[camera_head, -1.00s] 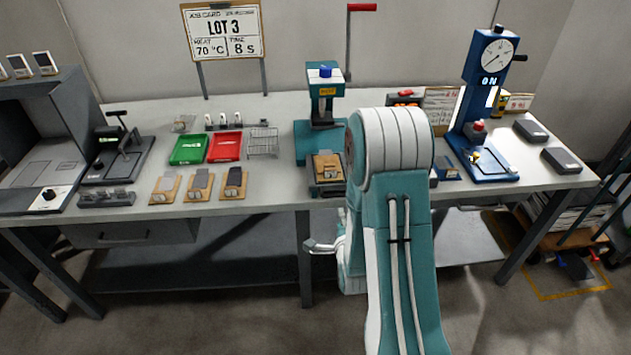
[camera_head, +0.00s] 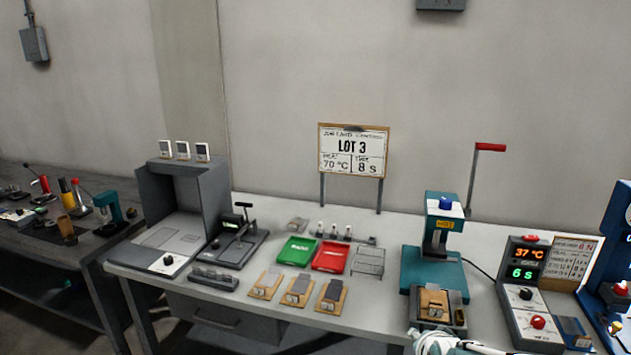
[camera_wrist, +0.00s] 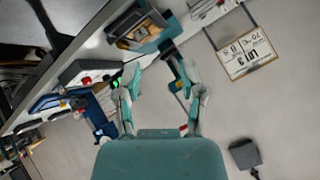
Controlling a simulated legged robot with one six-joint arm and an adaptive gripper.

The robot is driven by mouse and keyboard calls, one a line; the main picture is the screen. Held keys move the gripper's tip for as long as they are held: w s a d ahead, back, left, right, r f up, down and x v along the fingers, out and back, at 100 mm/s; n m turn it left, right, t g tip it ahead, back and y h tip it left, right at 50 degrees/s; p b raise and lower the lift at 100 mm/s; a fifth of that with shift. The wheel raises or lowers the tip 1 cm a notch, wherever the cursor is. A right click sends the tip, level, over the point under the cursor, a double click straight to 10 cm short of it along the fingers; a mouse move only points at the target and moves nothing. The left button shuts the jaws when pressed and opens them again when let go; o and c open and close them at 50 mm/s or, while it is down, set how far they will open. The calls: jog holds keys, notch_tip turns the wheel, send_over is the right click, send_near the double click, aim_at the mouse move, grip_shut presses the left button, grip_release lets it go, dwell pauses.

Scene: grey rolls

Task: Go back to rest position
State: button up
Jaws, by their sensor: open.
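My gripper (camera_wrist: 158,88) is open in the wrist view, with its two teal and grey fingers spread and nothing between them. Its camera looks at the bench from a steep, tilted angle. In the head view only a white and teal part of my arm shows at the bottom edge, in front of the teal press (camera_head: 436,268). I cannot make out the fingertips there. A brown and grey piece (camera_head: 434,303) sits at the front of the press.
The bench (camera_head: 225,300) carries a green tray (camera_head: 297,250), a red tray (camera_head: 330,257), several wooden blocks and a control box (camera_head: 525,290) reading 37 °C and 6 s. The LOT 3 board (camera_head: 353,152) stands behind. A second bench (camera_head: 60,268) is at the left.

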jog(key=s+a+r+n+g, duration=0.2)
jog(key=s+r+n, duration=0.2)
jog(key=s, duration=0.5)
jog(key=s+a+r+n+g+y, duration=0.1)
jog(key=s+a+r+n+g, duration=0.1)
jog(key=s, duration=0.7)
notch_tip(320, 180, up, 2)
jog(key=a+n, duration=0.1)
jog(key=n, duration=0.2)
jog(key=shift+s, duration=0.35)
